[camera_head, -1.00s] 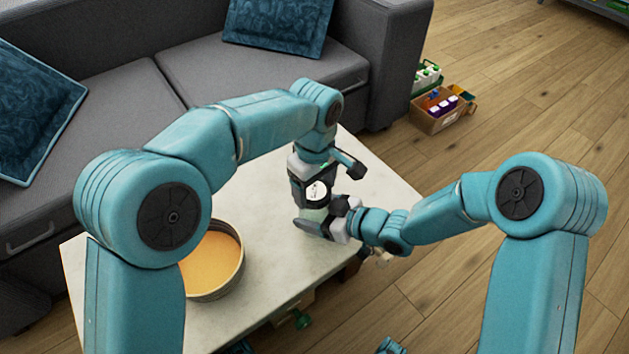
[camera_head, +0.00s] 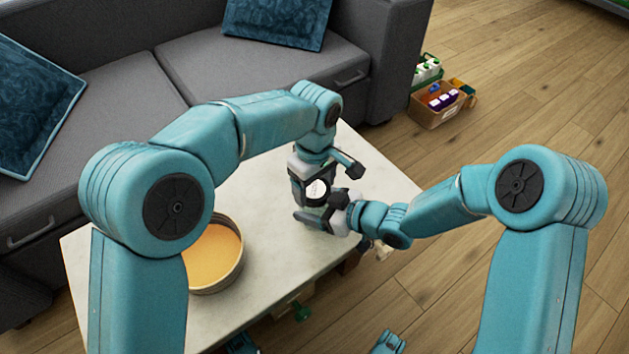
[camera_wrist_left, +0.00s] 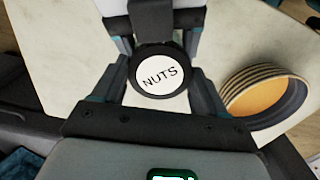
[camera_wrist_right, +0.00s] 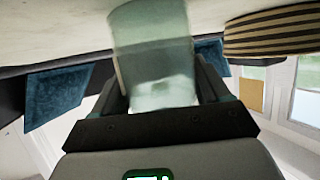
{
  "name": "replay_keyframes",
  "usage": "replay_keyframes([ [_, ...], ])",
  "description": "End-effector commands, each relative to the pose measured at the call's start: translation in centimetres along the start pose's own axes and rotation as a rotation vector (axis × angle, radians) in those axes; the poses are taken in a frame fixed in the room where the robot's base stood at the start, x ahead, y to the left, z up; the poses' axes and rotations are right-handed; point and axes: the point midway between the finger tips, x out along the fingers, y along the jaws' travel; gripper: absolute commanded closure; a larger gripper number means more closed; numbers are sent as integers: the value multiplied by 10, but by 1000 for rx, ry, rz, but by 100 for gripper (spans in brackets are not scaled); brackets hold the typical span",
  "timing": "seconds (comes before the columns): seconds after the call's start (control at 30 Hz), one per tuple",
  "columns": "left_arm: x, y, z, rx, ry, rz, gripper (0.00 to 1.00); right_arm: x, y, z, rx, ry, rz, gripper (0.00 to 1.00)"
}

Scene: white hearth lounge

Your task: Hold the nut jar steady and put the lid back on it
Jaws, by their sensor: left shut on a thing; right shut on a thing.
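The black lid with a round white label (camera_head: 316,190) is in my left gripper (camera_head: 318,186), over the right part of the table. In the left wrist view the lid (camera_wrist_left: 160,76) reads "NUTS" and sits between the fingers of my left gripper (camera_wrist_left: 160,85). My right gripper (camera_head: 324,217) is shut on the nut jar, just below the lid. In the right wrist view the jar (camera_wrist_right: 152,45) is pale green, see-through glass between the fingers of my right gripper (camera_wrist_right: 163,88). The head view mostly hides the jar. I cannot tell whether lid and jar touch.
A round striped bowl with an orange inside (camera_head: 216,250) stands on the white table (camera_head: 265,265), left of the grippers. A grey sofa (camera_head: 140,90) stands behind the table. A box of bottles (camera_head: 438,106) is on the floor beyond. The table's middle is clear.

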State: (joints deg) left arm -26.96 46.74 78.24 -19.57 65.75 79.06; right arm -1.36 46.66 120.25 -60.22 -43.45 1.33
Motion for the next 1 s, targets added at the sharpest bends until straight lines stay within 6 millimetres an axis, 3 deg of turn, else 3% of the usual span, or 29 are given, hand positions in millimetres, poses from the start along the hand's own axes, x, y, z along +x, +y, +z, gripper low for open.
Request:
replay_keyframes([
  [0.93,11,0,0,0,0,1,56,0,0,-1,-1,1,0,80],
  [0.97,11,0,0,0,0,1,24,0,0,-1,-1,1,0,100],
  [1.0,11,0,0,0,0,1,11,0,0,-1,-1,1,0,100],
])
